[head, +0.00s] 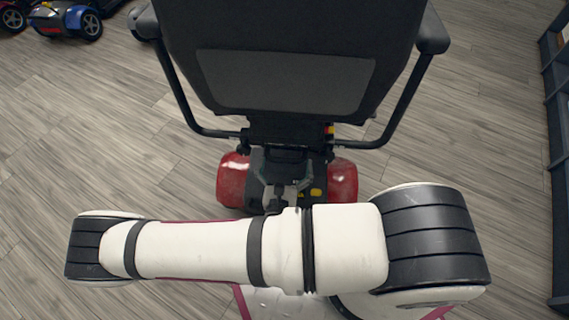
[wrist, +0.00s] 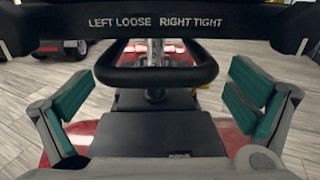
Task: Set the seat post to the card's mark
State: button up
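The scooter's black seat (head: 290,85), with a grey back panel, stands above its red body (head: 232,180). In the wrist view a black bar (wrist: 270,27) reads "LEFT LOOSE RIGHT TIGHT". Below it is a black loop handle (wrist: 155,76). A pale upright piece (wrist: 153,50) shows through the loop; I cannot tell if it is the seat post. My gripper (wrist: 160,92) is open, its teal-padded fingers spread either side of the loop, apart from it. In the head view my arm partly hides the gripper. No mark or card is readable.
A flat black cover (wrist: 160,135) lies below the loop. Black armrests (head: 432,35) flank the seat. A blue scooter (head: 68,20) stands at the far left, and a dark shelf (head: 557,110) at the right edge.

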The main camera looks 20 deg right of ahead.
aim_at(286, 137)
jog(key=shift+a, duration=0.1)
jog(key=shift+r, duration=0.3)
notch_tip(286, 137, up, 9)
jog(key=shift+r, duration=0.2)
dwell(0.7)
